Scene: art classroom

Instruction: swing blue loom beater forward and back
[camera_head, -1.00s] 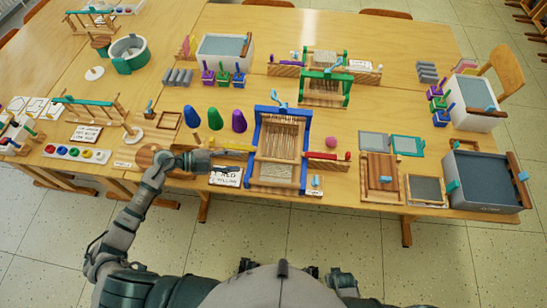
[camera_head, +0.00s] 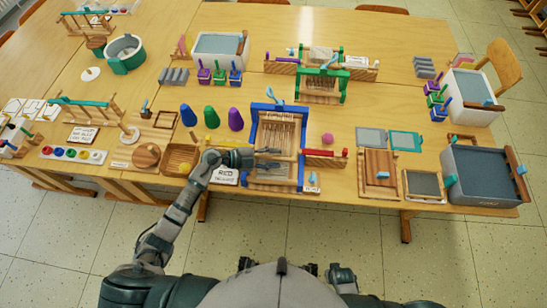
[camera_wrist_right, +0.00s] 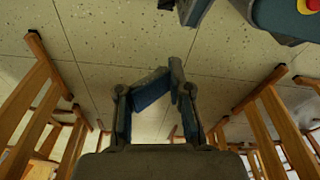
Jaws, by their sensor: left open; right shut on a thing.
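The blue loom (camera_head: 253,123) stands at the middle front of the table, with blue uprights, a blue top bar (camera_head: 284,107) and a light-blue handle (camera_head: 272,94) above it. I cannot tell exactly which blue part is the beater. My left gripper (camera_head: 270,158) is open, its fingers reaching over the loom's left side above the threads; I cannot tell whether they touch it. It hides part of the loom's left side and middle. My right gripper (camera_wrist_right: 170,76) shows in the right wrist view, fingertips together above the floor, with nothing visible between them.
A green loom (camera_head: 322,88) stands behind. Blue, green and purple cones (camera_head: 212,118) are to the left. A wooden block with a red bar (camera_head: 325,155) lies right of the blue loom. A wooden tray (camera_head: 180,160) sits left. Wooden legs (camera_wrist_right: 272,120) flank my right gripper.

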